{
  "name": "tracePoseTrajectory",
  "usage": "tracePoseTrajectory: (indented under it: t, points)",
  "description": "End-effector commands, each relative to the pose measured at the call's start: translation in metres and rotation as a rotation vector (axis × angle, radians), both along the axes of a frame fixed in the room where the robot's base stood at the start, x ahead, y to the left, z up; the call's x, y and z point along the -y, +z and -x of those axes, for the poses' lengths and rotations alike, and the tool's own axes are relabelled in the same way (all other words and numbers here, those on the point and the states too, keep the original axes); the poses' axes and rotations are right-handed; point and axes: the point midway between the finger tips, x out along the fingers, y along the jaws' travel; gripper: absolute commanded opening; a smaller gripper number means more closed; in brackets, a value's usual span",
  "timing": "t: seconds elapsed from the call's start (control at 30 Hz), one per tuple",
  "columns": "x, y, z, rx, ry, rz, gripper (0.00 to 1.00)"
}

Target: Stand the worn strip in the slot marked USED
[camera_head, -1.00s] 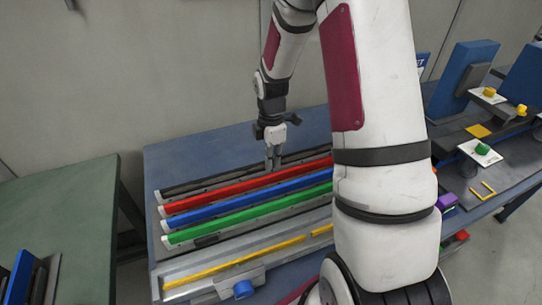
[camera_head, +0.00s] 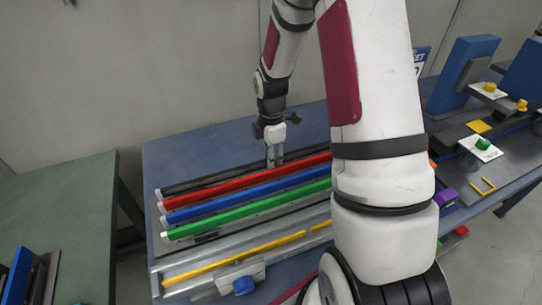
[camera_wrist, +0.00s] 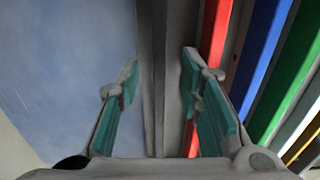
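Red (camera_head: 240,184), blue (camera_head: 240,194) and green (camera_head: 240,210) strips lie side by side in a rack on the blue table. A dark channel (camera_head: 205,184) runs behind the red strip. No strip is legibly marked as worn. My gripper (camera_head: 275,164) points down over the back of the rack, by the dark channel and red strip. In the wrist view my gripper (camera_wrist: 160,85) is open, its teal-padded fingers on either side of a grey rail edge and dark groove. The red strip (camera_wrist: 215,40) passes by the right finger. Contact cannot be told. No USED label is readable.
A yellow line in two pieces (camera_head: 235,257) lies in a front grey channel with a blue knob (camera_head: 243,286). A green table (camera_head: 65,210) at left bears blue and dark upright pieces (camera_head: 20,275). Blocks and buttons (camera_head: 483,144) crowd the right bench.

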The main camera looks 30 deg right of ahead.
Motion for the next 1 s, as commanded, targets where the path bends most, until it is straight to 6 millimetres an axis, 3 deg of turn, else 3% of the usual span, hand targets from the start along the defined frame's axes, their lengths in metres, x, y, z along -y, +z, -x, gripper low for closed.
tracePoseTrajectory:
  t: [0.17,0.6,0.8,1.0]
  points:
    - [0.000,0.015,-0.001,0.004,0.000,0.001,0.33]
    - [0.001,0.098,-0.001,0.005,-0.001,0.002,0.33]
    - [0.000,0.117,-0.001,0.003,0.000,0.001,0.33]
    - [0.000,0.120,0.000,0.000,0.000,0.000,0.33]
